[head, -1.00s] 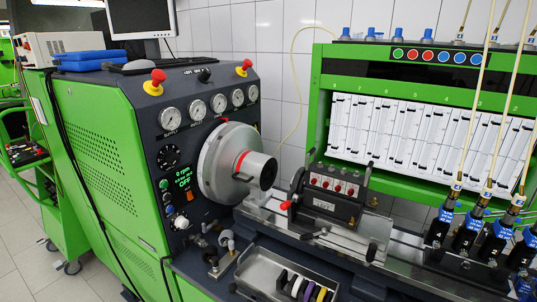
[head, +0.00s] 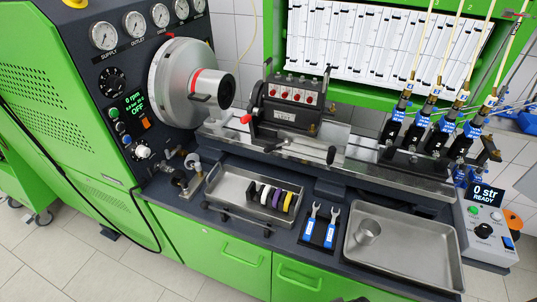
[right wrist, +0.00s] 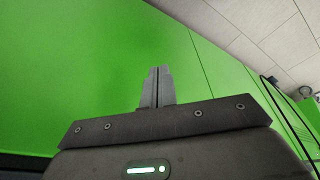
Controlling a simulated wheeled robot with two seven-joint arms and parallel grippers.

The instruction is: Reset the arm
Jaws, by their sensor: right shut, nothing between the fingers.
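My right gripper (right wrist: 157,88) shows in the right wrist view with its two fingers together and nothing between them. It faces a smooth green panel (right wrist: 90,70); I cannot tell how close it is. My left gripper is not in either view. In the head view, the green pump testbench (head: 225,253) fills the scene, and no gripper can be made out at it.
A metal tray (head: 452,250) with a small cup (head: 367,232) lies on the bench's front right. Left of it are two blue-handled wrenches (head: 320,228) and a tray of rings (head: 222,200). A control box (head: 487,228) stands at the right end. Tiled floor (head: 70,265) is clear at lower left.

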